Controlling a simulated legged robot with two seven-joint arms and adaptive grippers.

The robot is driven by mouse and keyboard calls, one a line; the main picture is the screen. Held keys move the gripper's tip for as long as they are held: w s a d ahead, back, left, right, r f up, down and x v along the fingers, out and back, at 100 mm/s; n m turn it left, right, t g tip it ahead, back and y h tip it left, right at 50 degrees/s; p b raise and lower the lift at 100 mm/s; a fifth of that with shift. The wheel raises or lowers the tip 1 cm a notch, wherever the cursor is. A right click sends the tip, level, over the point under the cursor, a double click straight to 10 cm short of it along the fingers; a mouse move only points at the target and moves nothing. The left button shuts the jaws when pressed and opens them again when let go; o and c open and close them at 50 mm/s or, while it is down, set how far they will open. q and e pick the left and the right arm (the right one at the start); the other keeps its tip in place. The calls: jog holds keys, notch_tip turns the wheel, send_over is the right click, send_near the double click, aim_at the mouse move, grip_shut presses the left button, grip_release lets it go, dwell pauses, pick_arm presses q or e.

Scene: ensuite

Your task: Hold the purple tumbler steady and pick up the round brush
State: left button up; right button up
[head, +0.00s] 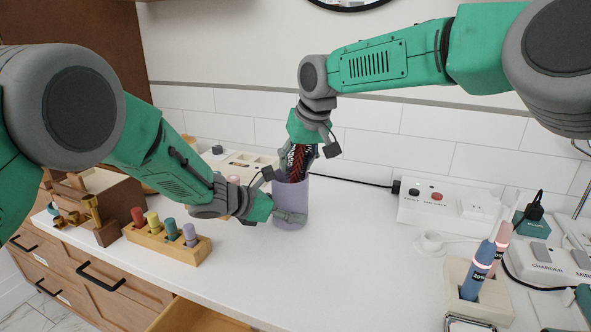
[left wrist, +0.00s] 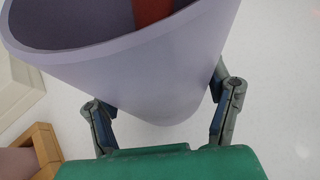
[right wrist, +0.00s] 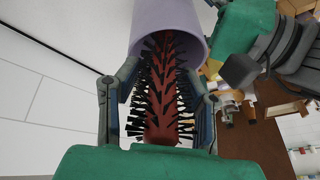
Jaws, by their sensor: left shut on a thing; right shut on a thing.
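The purple tumbler (head: 291,207) stands upright on the white counter near the wall. My left gripper (head: 282,203) is shut around the tumbler's side, and the tumbler fills much of the left wrist view (left wrist: 130,70). The round brush (head: 296,160), red with black bristles, stands in the tumbler with its bristled head above the rim. My right gripper (head: 304,148) comes down from above and is shut on the brush head. In the right wrist view the brush (right wrist: 165,90) lies between the two fingers, with its far end inside the tumbler (right wrist: 168,18). The brush's lower end is hidden.
A wooden rack (head: 165,240) with several coloured pegs is at the left, by a brown box (head: 105,200). A white holder (head: 490,295) with a blue device, outlet boxes (head: 450,205) and cables are at the right. The counter's middle front is clear.

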notch_tip(320, 180, up, 10)
jog(key=shift+r, duration=0.1)
dwell(0.4)
pick_arm(q)
jog(key=o, duration=0.9)
jog(key=shift+o, duration=0.2)
jog(key=shift+a, duration=0.1)
